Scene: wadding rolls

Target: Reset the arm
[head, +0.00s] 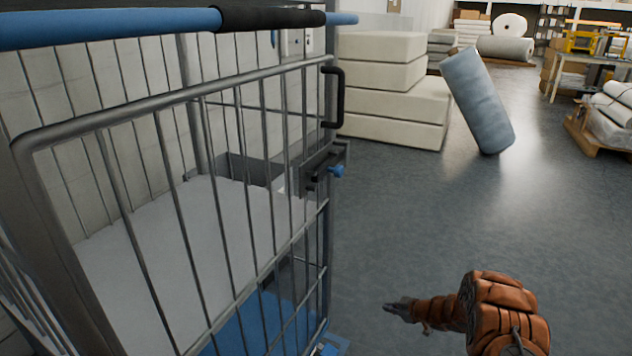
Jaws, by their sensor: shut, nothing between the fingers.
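My arm, in a brown-orange cover, reaches in from the bottom right of the head view. My gripper (400,307) is at its left end, low over the grey floor and pointing left. Its dark fingers are shut with nothing held. It is apart from the wire cage trolley to its left.
A wire cage trolley (172,95) with a black handle and blue latch fills the left. Cream foam blocks (392,108) are stacked behind it. A grey-blue roll (477,100) leans against them. A pallet (590,128) with white rolls is at right. The middle floor is clear.

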